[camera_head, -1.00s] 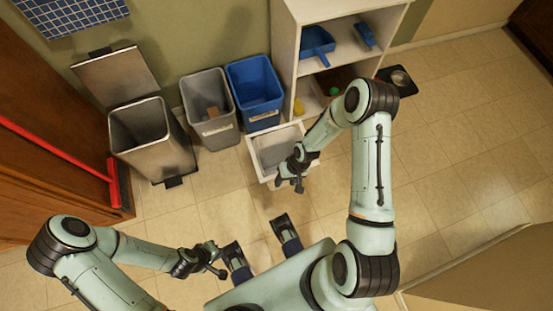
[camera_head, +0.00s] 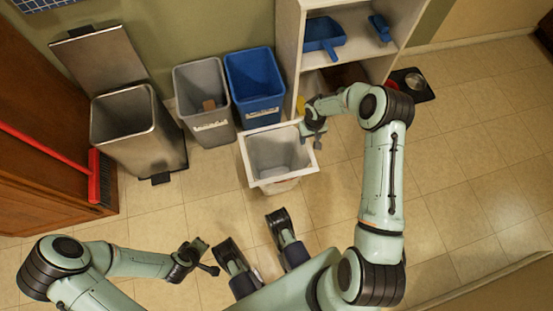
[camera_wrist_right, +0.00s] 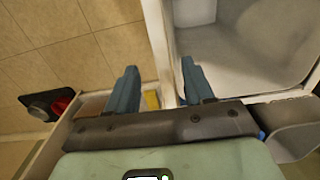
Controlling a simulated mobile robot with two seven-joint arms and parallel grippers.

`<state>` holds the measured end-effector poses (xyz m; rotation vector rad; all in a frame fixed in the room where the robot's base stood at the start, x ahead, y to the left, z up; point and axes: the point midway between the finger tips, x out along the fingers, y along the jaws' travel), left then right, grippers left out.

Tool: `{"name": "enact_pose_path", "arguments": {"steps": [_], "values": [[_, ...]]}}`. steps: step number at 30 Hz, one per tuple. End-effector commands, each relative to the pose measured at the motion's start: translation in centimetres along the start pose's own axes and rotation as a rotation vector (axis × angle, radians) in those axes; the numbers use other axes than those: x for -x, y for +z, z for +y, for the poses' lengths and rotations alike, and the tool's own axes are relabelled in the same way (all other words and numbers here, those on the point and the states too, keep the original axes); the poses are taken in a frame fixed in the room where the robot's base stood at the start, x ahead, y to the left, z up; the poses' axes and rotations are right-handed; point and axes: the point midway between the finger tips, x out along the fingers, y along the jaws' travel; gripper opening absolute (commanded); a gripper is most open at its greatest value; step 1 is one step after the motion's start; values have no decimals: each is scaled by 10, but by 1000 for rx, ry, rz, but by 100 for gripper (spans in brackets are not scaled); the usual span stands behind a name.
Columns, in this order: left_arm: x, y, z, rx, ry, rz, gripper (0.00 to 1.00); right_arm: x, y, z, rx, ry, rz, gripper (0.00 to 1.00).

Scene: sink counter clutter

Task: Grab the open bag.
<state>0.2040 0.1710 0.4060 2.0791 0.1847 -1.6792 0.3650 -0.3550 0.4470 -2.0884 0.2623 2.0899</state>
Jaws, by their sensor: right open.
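The open bag (camera_head: 278,154) looks like a pale liner in a white square-rimmed bin on the floor, its mouth facing up. It also shows in the right wrist view (camera_wrist_right: 232,50), at the upper right. My right gripper (camera_head: 313,133) is open and empty at the right side of the rim. In the right wrist view, the white rim runs between the two blue fingertips (camera_wrist_right: 158,80); I cannot tell whether they touch it. My left gripper (camera_head: 207,257) is low and left of the bin, its fingers looking spread and empty.
A grey bin (camera_head: 203,91) and a blue bin (camera_head: 252,86) stand behind. A steel bin (camera_head: 123,127) with its lid up is at left, beside a red broom (camera_head: 94,177). A white shelf (camera_head: 289,62) stands close behind my right arm.

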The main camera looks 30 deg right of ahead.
Motion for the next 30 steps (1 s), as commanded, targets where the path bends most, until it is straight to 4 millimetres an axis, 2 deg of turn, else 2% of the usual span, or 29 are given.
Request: {"name": "enact_pose_path", "arguments": {"steps": [6, 12, 20, 24, 25, 30], "values": [[-9, -11, -3, 2, -2, 32, 0, -21, -2, -2, 0, -2, -2, 52], [-22, 4, -17, 15, -26, -14, 0, -50, -4, -2, 0, -1, -2, 52], [-22, 6, -18, 18, -29, -22, 0, -52, -4, -2, 0, -1, 1, 52], [-22, 6, -18, 17, -29, -22, 0, -52, -4, -2, 0, -1, 1, 7], [-22, 6, -18, 17, -29, -22, 0, -52, -4, -2, 0, -1, 1, 0], [-22, 6, -18, 17, -29, -22, 0, -52, -4, -2, 1, -1, 1, 0]]}}
